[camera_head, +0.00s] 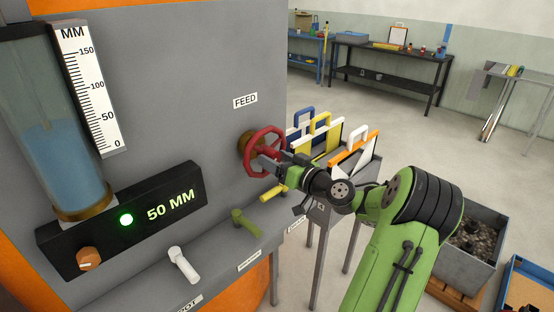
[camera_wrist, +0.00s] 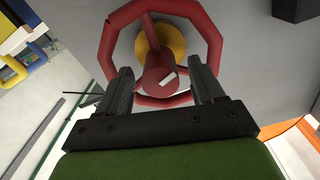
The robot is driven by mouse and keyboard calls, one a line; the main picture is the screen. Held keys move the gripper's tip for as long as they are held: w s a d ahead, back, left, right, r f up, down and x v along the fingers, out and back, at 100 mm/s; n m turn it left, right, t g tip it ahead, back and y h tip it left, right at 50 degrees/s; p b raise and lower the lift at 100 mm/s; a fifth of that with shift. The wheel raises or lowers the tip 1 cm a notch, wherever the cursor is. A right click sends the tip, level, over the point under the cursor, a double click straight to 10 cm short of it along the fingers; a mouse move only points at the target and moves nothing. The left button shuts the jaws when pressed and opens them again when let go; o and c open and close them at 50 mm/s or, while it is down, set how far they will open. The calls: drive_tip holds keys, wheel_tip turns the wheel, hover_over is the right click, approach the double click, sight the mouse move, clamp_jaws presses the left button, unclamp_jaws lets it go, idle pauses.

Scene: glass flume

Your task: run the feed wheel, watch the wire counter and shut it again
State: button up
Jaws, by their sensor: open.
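The red feed wheel (camera_head: 264,151) sits on a brass hub on the grey panel, below the FEED label (camera_head: 245,100). In the wrist view the wheel (camera_wrist: 108,50) fills the upper middle, with a round red hub bearing a white mark. My gripper (camera_head: 277,156) is at the wheel; in the wrist view its open fingers (camera_wrist: 165,82) stand either side of the hub. I cannot tell whether they touch it. The counter box (camera_head: 125,217) reads 50 MM beside a lit green lamp (camera_head: 126,219). The glass cylinder (camera_head: 62,150) holds blue water beside a MM scale (camera_head: 92,90).
A rack of coloured gates (camera_head: 327,140) stands right of the panel. A grey bin of gravel (camera_head: 473,235) stands at the right. Open floor lies behind.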

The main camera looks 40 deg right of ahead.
clamp_jaws()
idle(0.3)
